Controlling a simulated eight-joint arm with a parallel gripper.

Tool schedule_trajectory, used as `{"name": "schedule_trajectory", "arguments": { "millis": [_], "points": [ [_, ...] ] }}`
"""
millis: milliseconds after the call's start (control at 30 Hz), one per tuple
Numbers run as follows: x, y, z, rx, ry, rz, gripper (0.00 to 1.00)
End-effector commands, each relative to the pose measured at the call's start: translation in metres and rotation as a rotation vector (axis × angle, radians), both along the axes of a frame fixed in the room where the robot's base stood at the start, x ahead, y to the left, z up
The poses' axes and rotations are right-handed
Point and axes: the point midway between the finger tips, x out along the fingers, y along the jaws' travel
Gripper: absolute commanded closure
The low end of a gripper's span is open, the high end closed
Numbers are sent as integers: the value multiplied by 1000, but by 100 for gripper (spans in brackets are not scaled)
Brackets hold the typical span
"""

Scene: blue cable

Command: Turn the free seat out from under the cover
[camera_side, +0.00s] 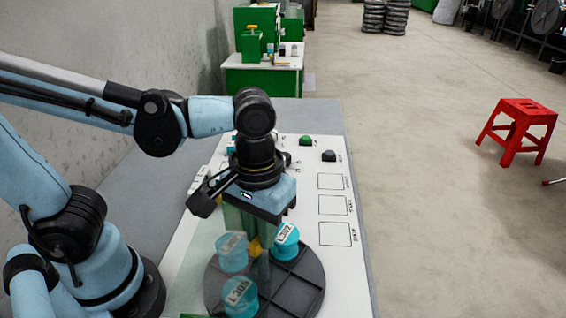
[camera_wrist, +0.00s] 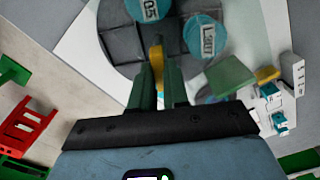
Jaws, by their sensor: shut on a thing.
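The dark round turntable (camera_side: 295,290) lies on the white panel and also shows in the wrist view (camera_wrist: 120,52). It bears teal lidded pots: one marked L302 (camera_side: 286,236) at the back right, one at the left (camera_side: 232,246), and one marked L305 (camera_side: 240,290) in front. The left and front pots look dulled, as if seen through a clear cover; its edges are hard to make out. My gripper (camera_wrist: 157,82) is over the turntable's middle, its green fingers shut on a yellow knob (camera_wrist: 156,52). The wrist view also shows the pot marked L301 (camera_wrist: 204,36).
The white panel (camera_side: 334,265) has outlined squares down its right side, with a green button (camera_side: 305,140) and a black button (camera_side: 328,156) behind. A green block (camera_wrist: 230,76) stands beside my gripper in the wrist view. A red stool (camera_side: 518,125) is on the floor, well away.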

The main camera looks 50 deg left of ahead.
Motion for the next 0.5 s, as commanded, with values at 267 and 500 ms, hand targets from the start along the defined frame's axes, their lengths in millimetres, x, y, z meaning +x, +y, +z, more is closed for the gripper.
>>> {"name": "schedule_trajectory", "arguments": {
  "millis": [267,500],
  "points": [
    [0,0,-1,0,0,138,100],
    [0,0,-1,0,0,257,100]
  ]
}}
